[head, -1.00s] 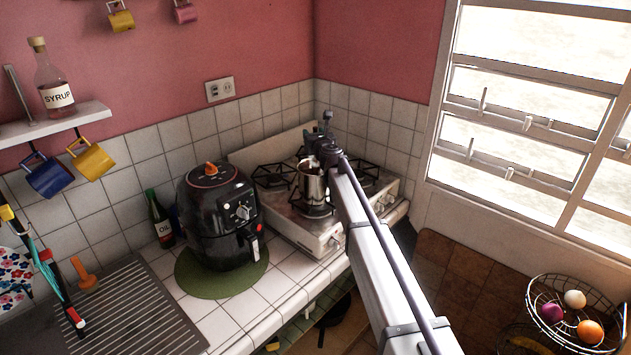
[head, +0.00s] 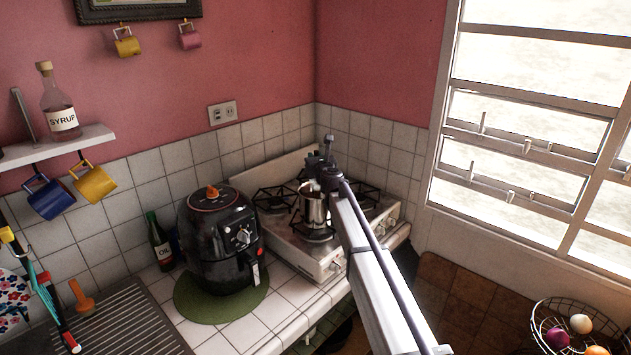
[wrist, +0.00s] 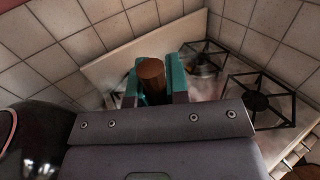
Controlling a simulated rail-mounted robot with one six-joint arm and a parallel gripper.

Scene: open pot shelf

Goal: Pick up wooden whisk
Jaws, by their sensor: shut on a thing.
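The wooden whisk (wrist: 152,76) shows in the wrist view only as a round brown wooden handle end. My gripper (wrist: 158,78) has its two teal fingers closed on either side of this handle. The rest of the whisk is hidden below the handle end and the gripper body. In the head view my gripper (head: 325,168) is over the stove, right by a shiny metal pot (head: 314,209). I cannot tell there whether the whisk's lower end is inside the pot.
The pot stands on the white stove (head: 290,242) with black burner grates. A black air fryer (head: 218,245) on a green mat is left of the stove. Tiled walls close off the corner. A wire basket (head: 553,312) is at lower right.

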